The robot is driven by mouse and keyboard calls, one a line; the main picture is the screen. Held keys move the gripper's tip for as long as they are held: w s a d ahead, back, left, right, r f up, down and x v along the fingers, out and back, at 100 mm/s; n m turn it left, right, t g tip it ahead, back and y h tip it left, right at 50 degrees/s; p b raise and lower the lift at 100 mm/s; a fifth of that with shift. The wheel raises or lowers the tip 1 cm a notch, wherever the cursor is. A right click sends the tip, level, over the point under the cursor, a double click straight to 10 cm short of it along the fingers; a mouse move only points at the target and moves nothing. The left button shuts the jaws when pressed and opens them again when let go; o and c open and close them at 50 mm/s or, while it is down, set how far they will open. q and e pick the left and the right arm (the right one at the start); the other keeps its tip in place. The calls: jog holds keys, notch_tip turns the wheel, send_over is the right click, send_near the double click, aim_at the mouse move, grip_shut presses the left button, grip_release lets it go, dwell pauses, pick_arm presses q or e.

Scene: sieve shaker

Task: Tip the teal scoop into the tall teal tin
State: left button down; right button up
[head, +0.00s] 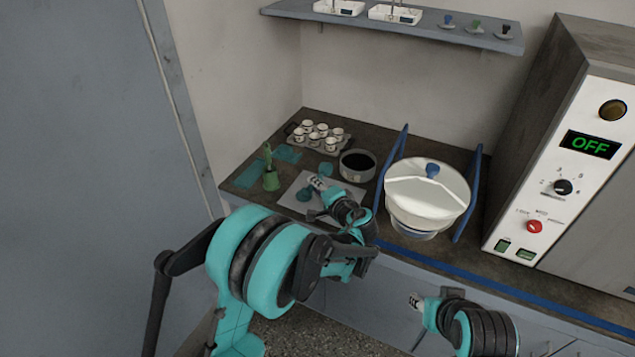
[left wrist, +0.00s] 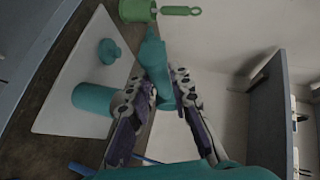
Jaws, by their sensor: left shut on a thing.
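My left gripper (head: 314,211) is over the front left of the bench. In the left wrist view its fingers (left wrist: 160,95) are shut on the teal scoop (left wrist: 152,58). The scoop points toward the green pot, clear of the tin. The tall teal tin (left wrist: 92,98) is on the pale mat (left wrist: 62,112), left of the fingers in the wrist view. A teal lid with a knob (left wrist: 108,51) lies apart from it. In the head view, teal shapes show by my gripper, but I cannot tell which is which. The end of my right arm (head: 420,304) is low; its fingers are not clear.
A green pot (head: 271,181) holds a green-handled tool. A tray of small cups (head: 318,137) and a round dark-filled pan (head: 357,164) stand behind. A white lidded vessel (head: 427,196) between blue bars and the control box (head: 565,150) are to the right.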

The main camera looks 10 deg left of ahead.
pick_arm(q)
jog(key=shift+w+a+r+n+g+h+p, duration=0.1)
jog(key=shift+a+r+n+g+h+p, duration=0.1)
jog(key=shift+r+n+g+h+p, duration=0.4)
jog(key=shift+f, duration=0.35)
pick_arm(e)
notch_tip(320, 180, up, 2)
jog(key=shift+r, duration=0.15)
pick_arm(q)
jog(key=h+p, duration=0.1)
jog(key=p, duration=0.1)
jog(key=r+g+h+p, duration=0.1)
jog(key=p, duration=0.1)
jog(key=shift+w+a+r+n, duration=0.1)
jog(key=shift+a+r+n, duration=0.15)
jog(key=shift+a+n, duration=0.15)
jog(key=shift+g+h, duration=0.3)
jog(key=shift+h, duration=0.2)
jog(key=shift+p, duration=0.35)
jog(key=shift+d+f, duration=0.1)
jog(key=shift+f, duration=0.1)
pick_arm(e)
notch_tip(320, 180, up, 4)
jog(key=shift+r, duration=0.15)
